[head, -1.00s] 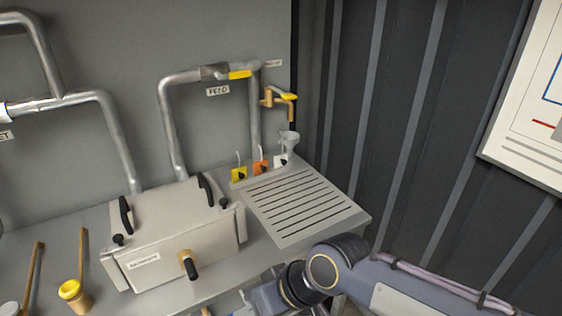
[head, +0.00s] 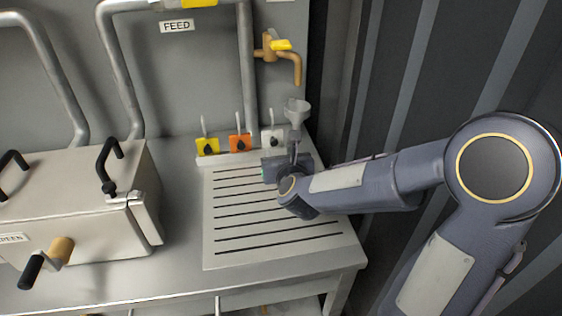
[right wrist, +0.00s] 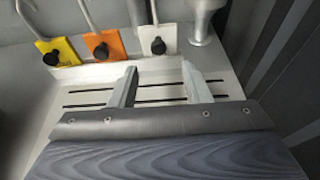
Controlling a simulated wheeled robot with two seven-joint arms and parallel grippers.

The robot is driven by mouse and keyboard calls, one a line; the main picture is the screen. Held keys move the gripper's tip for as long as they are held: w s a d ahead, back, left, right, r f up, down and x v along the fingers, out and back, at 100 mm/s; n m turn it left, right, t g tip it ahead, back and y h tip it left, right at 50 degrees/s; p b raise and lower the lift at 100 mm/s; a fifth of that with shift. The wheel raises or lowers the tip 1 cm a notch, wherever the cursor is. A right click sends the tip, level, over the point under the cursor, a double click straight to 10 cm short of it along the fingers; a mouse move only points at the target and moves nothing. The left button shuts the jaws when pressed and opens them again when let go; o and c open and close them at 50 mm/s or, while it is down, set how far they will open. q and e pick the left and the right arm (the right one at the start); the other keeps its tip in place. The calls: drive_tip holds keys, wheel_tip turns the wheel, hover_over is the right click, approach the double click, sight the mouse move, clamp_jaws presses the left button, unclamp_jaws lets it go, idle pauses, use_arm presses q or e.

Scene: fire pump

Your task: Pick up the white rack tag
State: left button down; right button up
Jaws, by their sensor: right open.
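The white rack tag (head: 272,138) stands at the right end of a row of tags at the back of the slotted drain board. It has a dark knob on its face and a thin hook above. It also shows in the right wrist view (right wrist: 157,39), beyond my fingers. My right gripper (right wrist: 160,78) is open and empty, its two fingers pointing at the row, with a gap between them and the white tag. In the head view the right gripper (head: 290,150) is over the back of the board, just in front of the white tag. My left gripper is not in view.
An orange tag (head: 240,142) and a yellow tag (head: 207,146) stand left of the white one. A grey funnel (head: 296,110) is close on its right, under a brass tap (head: 284,55). The slotted board (head: 235,215) is otherwise clear. A lidded box (head: 75,190) stands left.

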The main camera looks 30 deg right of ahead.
sight(274, 142)
drive_tip(key=shift+w+d+f, duration=0.1)
drive_tip(key=shift+w+f, duration=0.05)
drive_tip(key=shift+w, duration=0.5)
drive_tip(key=x, duration=0.5)
drive_tip(key=shift+f+b, duration=0.2)
drive_tip(key=shift+b, duration=0.2)
drive_tip(key=shift+b+x, duration=0.45)
drive_tip(key=shift+x, duration=0.55)
drive_tip(key=shift+r, duration=0.15)
drive_tip(key=shift+c, duration=0.3)
drive_tip(key=c, duration=0.7)
drive_tip(key=shift+r, duration=0.2)
wheel_tip(274, 142, up, 4)
drive_tip(key=p, duration=0.2)
drive_tip(key=shift+r+p, duration=0.1)
drive_tip(key=shift+p, duration=0.25)
